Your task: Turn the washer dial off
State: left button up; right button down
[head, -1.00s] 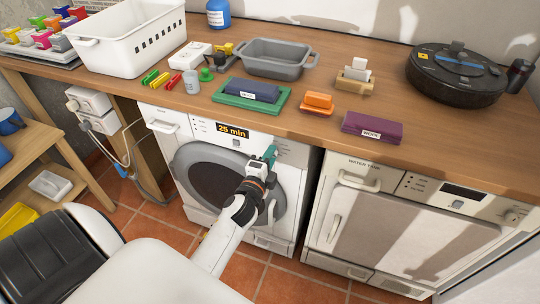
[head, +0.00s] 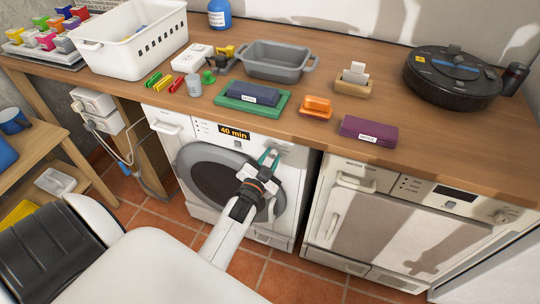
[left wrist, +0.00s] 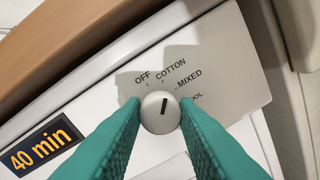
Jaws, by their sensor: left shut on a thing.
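The washer (head: 286,172) stands under the worktop, and its display reads "40 min". In the left wrist view the washer dial (left wrist: 160,112) is a round white knob with a dark pointer line. The line points up and slightly right, seemingly toward the COTTON mark. OFF is printed left of COTTON; MIXED and a partly hidden "OOL" label are to the right. My left gripper (head: 268,157) reaches the washer's control panel. Its teal fingers (left wrist: 158,118) are shut on the dial, one on each side. My right gripper is not in view.
A dryer-like machine (head: 385,210) with a "WATER TANK" label stands right of the washer. The wooden worktop (head: 330,140) above holds a white basket (head: 130,58), a grey tub (head: 277,70) and a black robot vacuum (head: 452,90). A wooden shelf unit is at the left.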

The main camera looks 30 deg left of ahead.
pick_arm(q)
jog(key=n+p, duration=0.1)
jog(key=n, duration=0.3)
jog(key=shift+r, duration=0.15)
jog(key=shift+n+p, duration=0.65)
jog(key=shift+n, duration=1.55)
jog(key=o, duration=1)
jog(key=s, duration=0.4)
jog(key=s+d, duration=0.1)
jog(key=s, duration=0.2)
jog(key=s+d, duration=0.1)
jog(key=s, duration=0.3)
jog(key=shift+s+d+f, duration=0.15)
jog(key=shift+s+f, duration=0.1)
jog(key=shift+s, duration=0.1)
